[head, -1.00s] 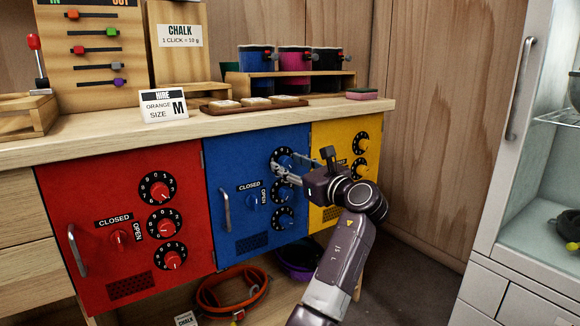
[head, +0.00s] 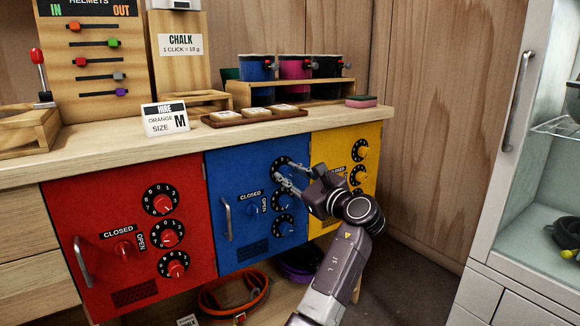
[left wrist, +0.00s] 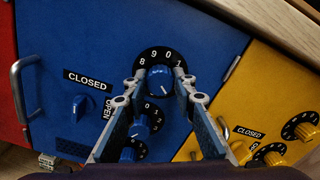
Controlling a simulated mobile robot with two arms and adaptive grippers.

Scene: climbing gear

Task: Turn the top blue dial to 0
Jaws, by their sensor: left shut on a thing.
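The top blue dial (head: 282,166) is the upper of three on the blue door (head: 222,180), partly hidden by my gripper in the head view. In the left wrist view its blue knob (left wrist: 160,77) sits between the two fingers of my left gripper (left wrist: 158,88), which is shut on it. The digits 8, 9, 0 and 1 show along the upper ring. A white line shows on the lower part of the knob. In the head view my left gripper (head: 286,182) reaches the dial from the right. My right gripper is not in view.
Two more blue dials (left wrist: 139,127) sit close below the top one. The blue door's handle (head: 225,219) and its CLOSED/OPEN knob (left wrist: 80,106) are to the left. A red door (head: 75,205) and a yellow door (head: 340,143) flank it. The wooden counter (head: 115,135) runs above.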

